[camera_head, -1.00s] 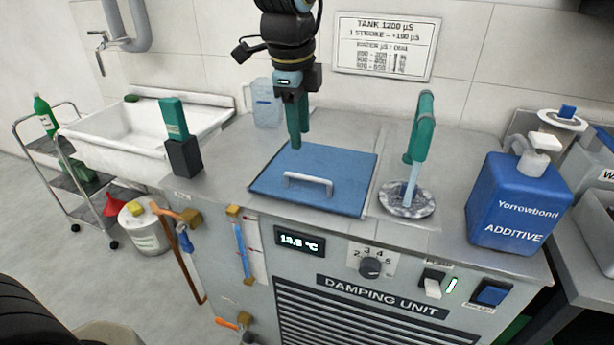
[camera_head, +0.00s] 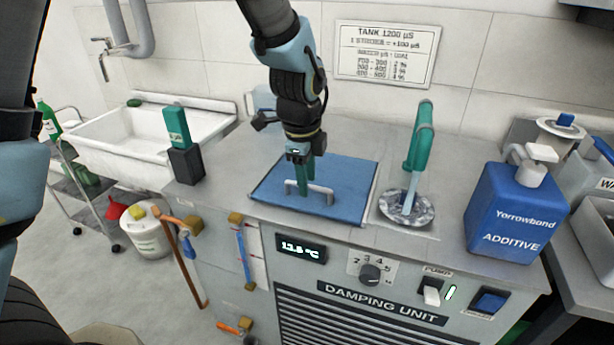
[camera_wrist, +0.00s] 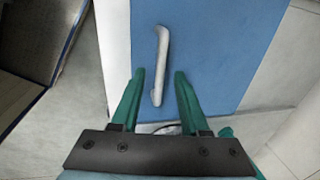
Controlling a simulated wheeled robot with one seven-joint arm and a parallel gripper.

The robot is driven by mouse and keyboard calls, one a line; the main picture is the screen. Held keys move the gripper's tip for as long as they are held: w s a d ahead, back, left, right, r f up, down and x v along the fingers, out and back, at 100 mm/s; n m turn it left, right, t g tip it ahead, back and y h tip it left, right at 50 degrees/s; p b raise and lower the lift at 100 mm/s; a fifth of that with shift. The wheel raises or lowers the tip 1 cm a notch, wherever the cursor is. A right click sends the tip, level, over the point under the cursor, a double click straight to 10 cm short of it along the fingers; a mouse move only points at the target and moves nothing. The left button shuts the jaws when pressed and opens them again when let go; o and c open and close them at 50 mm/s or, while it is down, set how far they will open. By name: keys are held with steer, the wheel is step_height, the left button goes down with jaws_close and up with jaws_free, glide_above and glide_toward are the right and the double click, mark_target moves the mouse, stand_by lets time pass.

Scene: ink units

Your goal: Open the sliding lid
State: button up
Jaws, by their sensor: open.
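The blue sliding lid (camera_head: 345,178) lies flat and closed on the top of the damping unit, with a light grey bar handle (camera_head: 318,187) near its front edge. My gripper (camera_head: 306,190) points down over the lid, its green fingers close to the handle. In the wrist view, my gripper (camera_wrist: 158,76) is open, and the handle (camera_wrist: 160,62) shows between and beyond the fingertips against the blue lid (camera_wrist: 215,45). I cannot tell whether a finger touches the handle.
A blue additive bottle (camera_head: 512,210) is farther right. A dark block with a green item (camera_head: 185,163) stands left. The front panel carries a knob (camera_head: 370,274) and switches.

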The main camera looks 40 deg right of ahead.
steer(key=shift+c, duration=0.3)
jaws_close()
stand_by(1.1)
